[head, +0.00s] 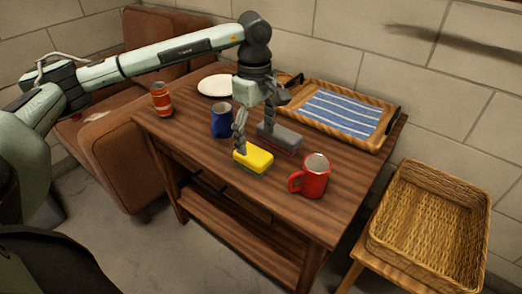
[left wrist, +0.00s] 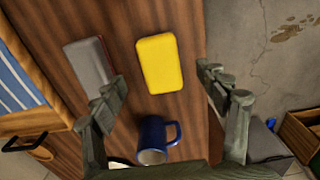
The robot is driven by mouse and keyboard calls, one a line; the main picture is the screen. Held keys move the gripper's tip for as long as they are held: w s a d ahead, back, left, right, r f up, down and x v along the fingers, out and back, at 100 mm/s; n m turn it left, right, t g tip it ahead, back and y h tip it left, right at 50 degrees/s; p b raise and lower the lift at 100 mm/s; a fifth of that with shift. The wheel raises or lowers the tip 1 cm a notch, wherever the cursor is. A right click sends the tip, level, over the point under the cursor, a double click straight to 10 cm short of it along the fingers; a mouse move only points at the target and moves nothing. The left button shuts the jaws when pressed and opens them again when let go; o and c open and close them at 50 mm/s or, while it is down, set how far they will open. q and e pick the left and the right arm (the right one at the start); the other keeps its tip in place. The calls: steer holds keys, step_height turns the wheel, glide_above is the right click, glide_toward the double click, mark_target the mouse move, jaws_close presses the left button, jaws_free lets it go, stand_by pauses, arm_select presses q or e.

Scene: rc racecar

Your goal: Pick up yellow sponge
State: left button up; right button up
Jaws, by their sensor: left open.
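The yellow sponge (head: 254,158) with a green underside lies on the wooden table near its front edge. It also shows in the left wrist view (left wrist: 160,62), flat and unobstructed. My left gripper (head: 254,138) is open and points down above the sponge. In the left wrist view my fingers (left wrist: 162,80) are spread wide, with the sponge between and beyond their tips and nothing held. I cannot tell exactly how high the fingertips are above it. My right gripper is not in view.
A grey block (head: 280,138) lies just behind the sponge. A blue mug (head: 221,121) stands to its left, a red mug (head: 315,178) to its right. A red can (head: 161,99), white plate (head: 215,86) and striped tray (head: 383,142) are farther off. A wicker basket (head: 390,250) stands right.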

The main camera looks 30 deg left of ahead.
mark_target(253, 152)
arm_select(q)
steer(key=f, duration=0.4)
steer(key=a+f, duration=0.1)
steer(key=f, duration=0.1)
steer(key=shift+f, duration=0.35)
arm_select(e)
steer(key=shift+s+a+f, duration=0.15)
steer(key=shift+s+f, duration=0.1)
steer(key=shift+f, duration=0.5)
arm_select(q)
steer(key=c, duration=0.9)
steer(key=shift+c, duration=0.6)
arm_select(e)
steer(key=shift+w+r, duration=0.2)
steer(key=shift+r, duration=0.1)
